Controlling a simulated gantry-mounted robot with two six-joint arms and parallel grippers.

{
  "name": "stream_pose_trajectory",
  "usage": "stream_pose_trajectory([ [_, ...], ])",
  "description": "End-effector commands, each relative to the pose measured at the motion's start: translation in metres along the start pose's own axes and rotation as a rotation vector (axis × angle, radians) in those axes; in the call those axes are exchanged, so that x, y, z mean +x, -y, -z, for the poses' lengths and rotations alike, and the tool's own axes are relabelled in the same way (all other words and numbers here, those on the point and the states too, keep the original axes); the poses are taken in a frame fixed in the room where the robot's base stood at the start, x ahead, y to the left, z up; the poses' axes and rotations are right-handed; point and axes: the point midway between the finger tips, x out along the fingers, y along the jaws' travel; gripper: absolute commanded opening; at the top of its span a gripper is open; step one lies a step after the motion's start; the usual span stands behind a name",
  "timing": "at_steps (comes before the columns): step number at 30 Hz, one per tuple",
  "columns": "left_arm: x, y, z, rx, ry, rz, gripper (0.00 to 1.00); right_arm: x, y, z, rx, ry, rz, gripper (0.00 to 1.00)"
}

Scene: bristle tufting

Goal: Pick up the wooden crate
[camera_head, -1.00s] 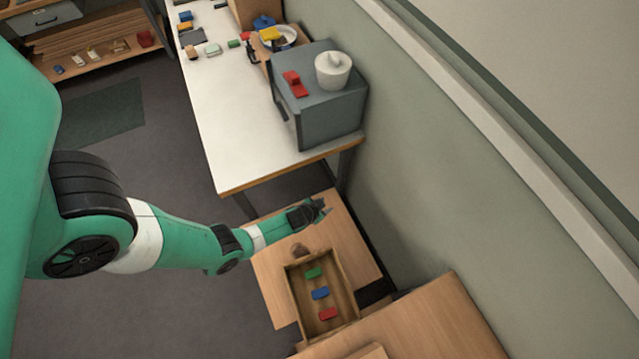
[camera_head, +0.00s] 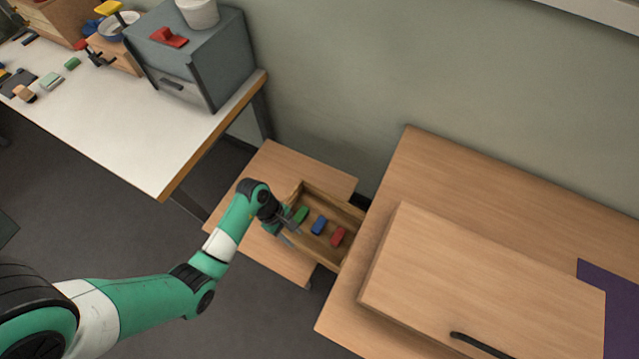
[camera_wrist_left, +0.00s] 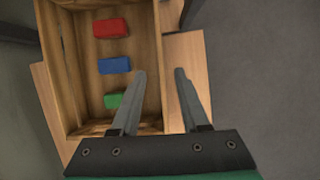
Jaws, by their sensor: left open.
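The wooden crate (camera_head: 347,214) sits on a low wooden stand beside the white workbench. It is an open box holding a green block (camera_head: 301,215), a blue block (camera_head: 319,225) and a red block (camera_head: 338,237). My left gripper (camera_head: 288,232) is open at the crate's near left end. In the left wrist view the crate (camera_wrist_left: 154,50) lies ahead and to the left. There the two fingers of my left gripper (camera_wrist_left: 158,80) are apart, one over the crate's inside and one outside its wall, with the wall between them. I cannot tell whether they touch it. My right gripper is not in view.
The low stand (camera_head: 292,158) has bare room left of the crate. A wooden table (camera_head: 440,160) with a raised wooden board (camera_head: 480,275) stands close on the right. The white workbench (camera_head: 150,125) carries a grey cabinet (camera_head: 215,65). A wall is behind.

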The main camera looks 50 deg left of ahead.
Motion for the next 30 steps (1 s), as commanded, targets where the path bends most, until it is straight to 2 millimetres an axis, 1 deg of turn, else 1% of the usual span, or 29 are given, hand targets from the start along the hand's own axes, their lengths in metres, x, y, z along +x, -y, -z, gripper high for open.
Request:
stream_pose_trajectory([
  [2,0.000,0.000,0.000,-0.001,0.001,0.001,0.45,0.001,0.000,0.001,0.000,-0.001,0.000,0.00],
  [4,0.007,0.001,0.000,-0.001,0.001,0.002,0.45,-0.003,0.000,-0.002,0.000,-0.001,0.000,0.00],
  [5,0.012,0.001,0.000,-0.001,0.002,0.003,0.45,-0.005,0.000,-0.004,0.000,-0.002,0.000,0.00],
  [9,0.042,0.001,0.001,-0.001,0.002,0.004,0.45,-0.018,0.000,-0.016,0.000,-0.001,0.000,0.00],
  [12,0.058,0.001,0.001,-0.001,0.002,0.003,0.45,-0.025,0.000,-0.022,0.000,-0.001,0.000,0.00],
  [15,0.064,0.001,-0.001,-0.002,0.002,0.001,0.45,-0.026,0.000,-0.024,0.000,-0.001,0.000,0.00],
  [20,0.066,0.001,-0.001,-0.002,0.002,0.001,0.45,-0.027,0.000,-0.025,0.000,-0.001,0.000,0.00],
  [23,0.080,0.001,0.000,-0.002,0.002,0.003,0.45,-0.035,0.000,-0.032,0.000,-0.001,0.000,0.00],
  [27,0.106,0.001,0.000,-0.001,0.002,0.003,0.45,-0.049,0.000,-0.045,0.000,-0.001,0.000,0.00],
  [30,0.117,0.001,-0.001,-0.001,0.002,0.002,0.45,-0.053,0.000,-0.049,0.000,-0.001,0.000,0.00],
])
